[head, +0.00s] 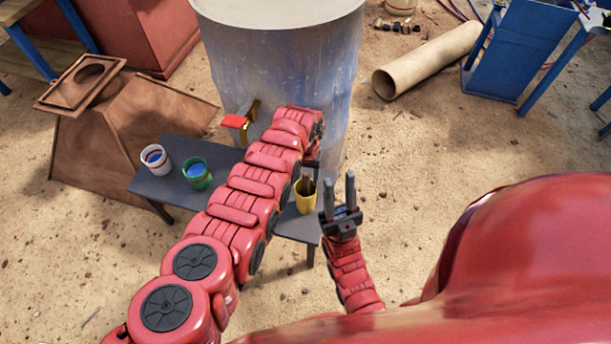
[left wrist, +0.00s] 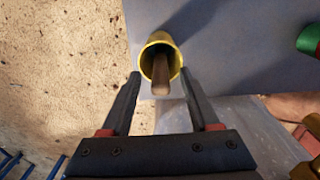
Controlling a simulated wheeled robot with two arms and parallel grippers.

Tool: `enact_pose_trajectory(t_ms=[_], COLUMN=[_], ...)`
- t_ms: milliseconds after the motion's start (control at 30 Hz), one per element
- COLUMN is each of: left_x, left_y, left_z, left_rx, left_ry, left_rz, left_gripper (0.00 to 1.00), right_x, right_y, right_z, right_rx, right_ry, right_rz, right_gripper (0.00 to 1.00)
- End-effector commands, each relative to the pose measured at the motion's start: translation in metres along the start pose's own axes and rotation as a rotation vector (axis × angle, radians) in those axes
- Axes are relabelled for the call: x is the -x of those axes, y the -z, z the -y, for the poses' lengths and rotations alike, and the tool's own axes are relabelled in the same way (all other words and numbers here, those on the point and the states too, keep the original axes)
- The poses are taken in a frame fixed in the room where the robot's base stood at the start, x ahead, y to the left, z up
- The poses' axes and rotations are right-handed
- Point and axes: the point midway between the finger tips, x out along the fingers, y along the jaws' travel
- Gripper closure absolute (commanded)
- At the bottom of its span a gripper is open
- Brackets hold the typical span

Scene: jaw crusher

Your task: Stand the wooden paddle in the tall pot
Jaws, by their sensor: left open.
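A yellow pot (head: 305,203) stands at the right end of a small grey table, and shows at the top middle of the left wrist view (left wrist: 146,62). The brown wooden paddle (left wrist: 161,80) stands in it, its handle end sticking out past the rim toward the wrist camera. My left gripper (left wrist: 160,74) is open, its fingers on either side of the handle and apart from it. In the head view my left arm hides most of that gripper. My right gripper (head: 338,192) is open and empty, fingers up, right of the yellow pot.
A cardboard tube (head: 425,62) lies on open sandy ground at the right.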

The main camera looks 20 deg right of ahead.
Motion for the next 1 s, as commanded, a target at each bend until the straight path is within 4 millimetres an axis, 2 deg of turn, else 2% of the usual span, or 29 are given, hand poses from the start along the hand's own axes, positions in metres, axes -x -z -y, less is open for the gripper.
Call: enact_pose_trajectory(t_ms=[33,100,167,367,800,1000], left_x=[0.014,0.03,0.033,0.061,0.151,0.164], left_y=[0.0,0.0,0.002,0.002,0.001,0.0], left_z=[0.0,0.001,0.0,0.0,0.001,0.001], left_rx=[0.0,0.003,0.001,0.002,0.003,0.002], left_ry=[-0.001,-0.002,-0.002,-0.002,-0.001,-0.001], left_rz=[0.0,-0.002,-0.007,-0.007,-0.005,-0.001], left_gripper=[0.38,0.38,0.38,0.38,0.38,0.38], right_x=[-0.014,-0.027,-0.024,-0.03,-0.031,-0.032], right_y=[0.002,0.005,0.004,0.005,0.005,0.005], right_z=[-0.001,-0.001,-0.001,-0.002,-0.002,-0.002], right_rx=[0.0,0.0,0.0,0.0,0.0,0.0], right_ry=[0.0,0.0,0.0,0.0,0.0,0.0], right_rz=[0.0,0.0,-0.001,0.0,0.0,0.0], right_gripper=[0.65,0.65,0.65,0.65,0.65,0.65])
